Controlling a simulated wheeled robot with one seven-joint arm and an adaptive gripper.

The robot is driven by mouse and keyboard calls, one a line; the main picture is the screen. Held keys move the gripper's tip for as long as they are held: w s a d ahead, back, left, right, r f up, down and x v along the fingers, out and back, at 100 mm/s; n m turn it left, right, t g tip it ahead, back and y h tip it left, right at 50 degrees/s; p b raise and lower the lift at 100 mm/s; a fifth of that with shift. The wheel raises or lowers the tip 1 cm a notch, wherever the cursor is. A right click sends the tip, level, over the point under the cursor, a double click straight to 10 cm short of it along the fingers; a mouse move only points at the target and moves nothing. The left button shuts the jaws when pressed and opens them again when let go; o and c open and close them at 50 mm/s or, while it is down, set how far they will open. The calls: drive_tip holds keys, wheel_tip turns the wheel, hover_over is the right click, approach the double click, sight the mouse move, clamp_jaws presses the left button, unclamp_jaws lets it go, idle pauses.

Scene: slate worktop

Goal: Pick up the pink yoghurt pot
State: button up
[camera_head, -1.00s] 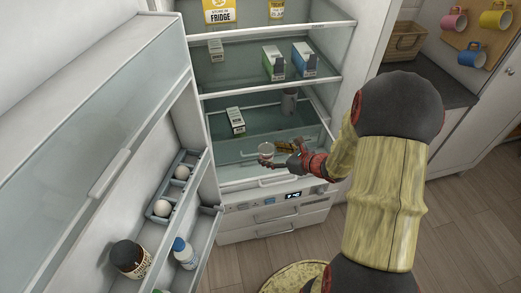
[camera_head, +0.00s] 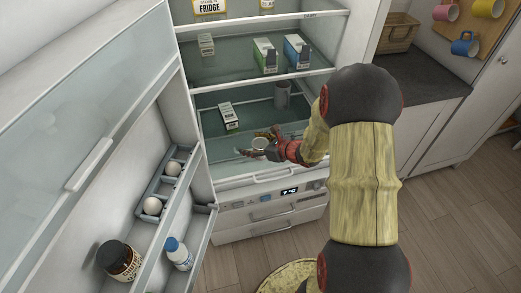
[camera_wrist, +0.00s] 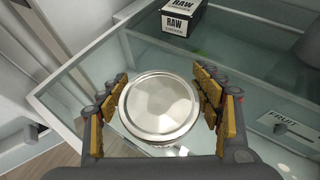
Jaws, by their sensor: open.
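A small pot (camera_wrist: 160,107) with a round silver lid stands on the glass lower shelf of the fridge. From above, the wrist view shows mostly its lid, so I cannot tell its body colour. In the head view the pot (camera_head: 260,142) looks small and pale, partly behind my fingers. My gripper (camera_wrist: 161,108) is open, with one yellow-padded finger on the left of the pot and the other on its right. The right finger is close to the lid's edge; I cannot tell whether it touches.
A white box marked RAW (camera_wrist: 181,14) lies behind the pot; it is also in the head view (camera_head: 229,117). A grey cylinder (camera_head: 282,94) stands at the back right. Cartons (camera_head: 265,56) are on the shelf above. The open fridge door (camera_head: 95,150) is at left.

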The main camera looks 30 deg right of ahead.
drive_tip(key=shift+c, duration=1.1)
drive_tip(key=c, duration=1.3)
